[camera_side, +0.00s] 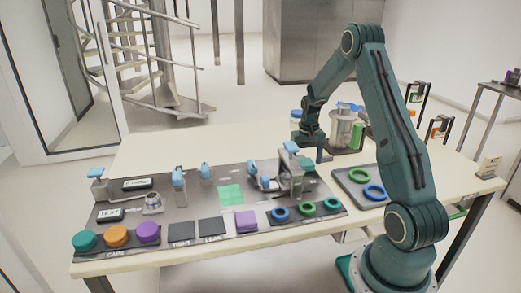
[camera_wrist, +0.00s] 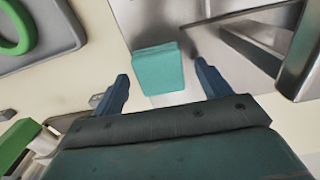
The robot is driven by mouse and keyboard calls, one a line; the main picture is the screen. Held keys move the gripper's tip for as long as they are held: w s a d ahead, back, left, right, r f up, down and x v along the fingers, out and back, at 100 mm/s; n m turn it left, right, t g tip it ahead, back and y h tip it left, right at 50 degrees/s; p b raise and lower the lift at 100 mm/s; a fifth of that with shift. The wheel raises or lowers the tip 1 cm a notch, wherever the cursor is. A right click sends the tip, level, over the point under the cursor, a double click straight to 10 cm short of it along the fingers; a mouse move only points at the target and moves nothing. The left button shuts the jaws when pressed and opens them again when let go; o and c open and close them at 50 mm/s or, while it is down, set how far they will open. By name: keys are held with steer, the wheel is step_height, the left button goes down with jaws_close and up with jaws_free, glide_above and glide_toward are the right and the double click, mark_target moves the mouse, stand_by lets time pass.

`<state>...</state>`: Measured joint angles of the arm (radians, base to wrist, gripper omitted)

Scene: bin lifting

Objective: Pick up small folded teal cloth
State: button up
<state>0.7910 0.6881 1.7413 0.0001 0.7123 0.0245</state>
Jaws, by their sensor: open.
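The small folded teal cloth (camera_wrist: 158,70) lies flat at the edge of the metal panel, in the upper middle of the wrist view. In the side view a small teal patch (camera_side: 305,162) beside the clamp fixture appears to be the same cloth. My gripper (camera_wrist: 163,84) is open and empty. Its dark blue fingers stand apart, one to each side of the cloth's near part in the picture, and the cloth lies mostly beyond them. In the side view my gripper (camera_side: 321,155) is over the back of the table, close to that patch. Its height above the cloth is unclear.
A metal clamp fixture (camera_side: 291,182) stands close by, and its metal bars fill the right of the wrist view. A grey tray (camera_side: 345,189) with rings lies on the other side. A metal canister (camera_side: 343,130) stands behind. A bright green square (camera_side: 230,195) lies on the panel.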

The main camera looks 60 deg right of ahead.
mark_target(306, 161)
steer(key=shift+c, duration=0.5)
steer(key=c, duration=1)
steer(key=shift+o, duration=0.2)
steer(key=shift+r, duration=0.15)
step_height(306, 161, up, 20)
